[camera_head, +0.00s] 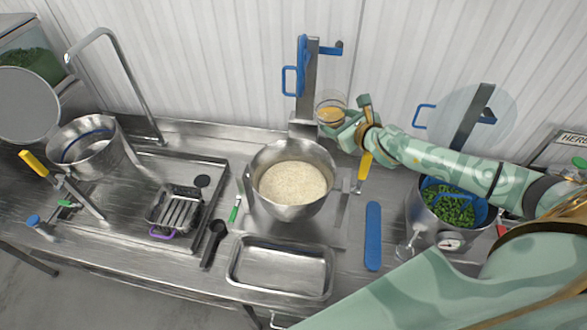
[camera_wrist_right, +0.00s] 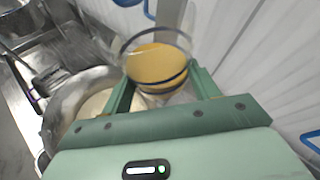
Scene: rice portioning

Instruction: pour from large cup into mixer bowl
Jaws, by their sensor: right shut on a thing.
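A clear large cup (camera_head: 331,101) holds an orange-yellow content. My right gripper (camera_head: 338,124) is shut on it and holds it at the back right of the mixer bowl, above the rim level. In the right wrist view, the cup (camera_wrist_right: 157,60) sits between the two green fingers (camera_wrist_right: 160,90), and its content forms a yellow surface inside. The steel mixer bowl (camera_head: 322,207) holds white rice (camera_head: 292,183). The bowl also shows in the right wrist view (camera_wrist_right: 62,108), at the left and partly hidden by my gripper. My left gripper is not in view.
An empty steel tray (camera_head: 240,270) lies in front of the bowl. A blue long tool (camera_head: 373,236) lies to its right. A pot (camera_head: 421,214) with green content stands at the right. A sink with a tap (camera_head: 122,75) and a colander-like pot (camera_head: 113,145) are at the left.

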